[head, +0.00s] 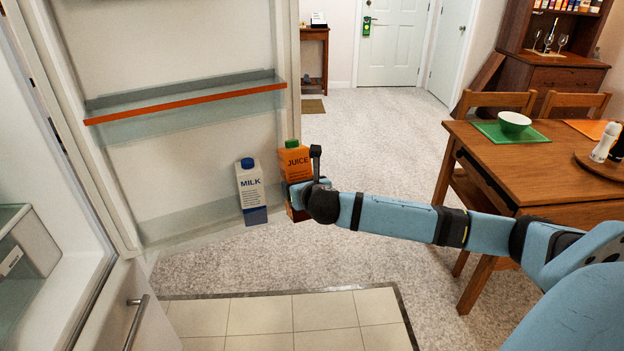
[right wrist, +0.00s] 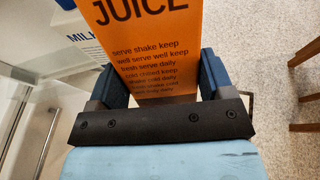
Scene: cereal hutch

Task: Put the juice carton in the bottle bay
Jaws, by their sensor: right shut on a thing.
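The orange juice carton (head: 295,163) with a green cap stands upright at the right end of the fridge door's lower bay (head: 190,219). I cannot tell whether its base is inside the bay or resting on it. My right gripper (head: 303,184) is shut on the juice carton. In the right wrist view, the two fingers flank the juice carton (right wrist: 150,45). The milk carton (head: 251,192), white and blue with a blue cap, stands in the bay just left of the juice. The gripper and wrist hide part of the juice carton's lower right. My left gripper is not in view.
An upper door shelf (head: 190,103) with an orange edge runs above the bay. The fridge body (head: 25,245) is at the left. A wooden table (head: 500,165) with a green bowl (head: 514,122) stands at the right. Carpet lies clear behind the door.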

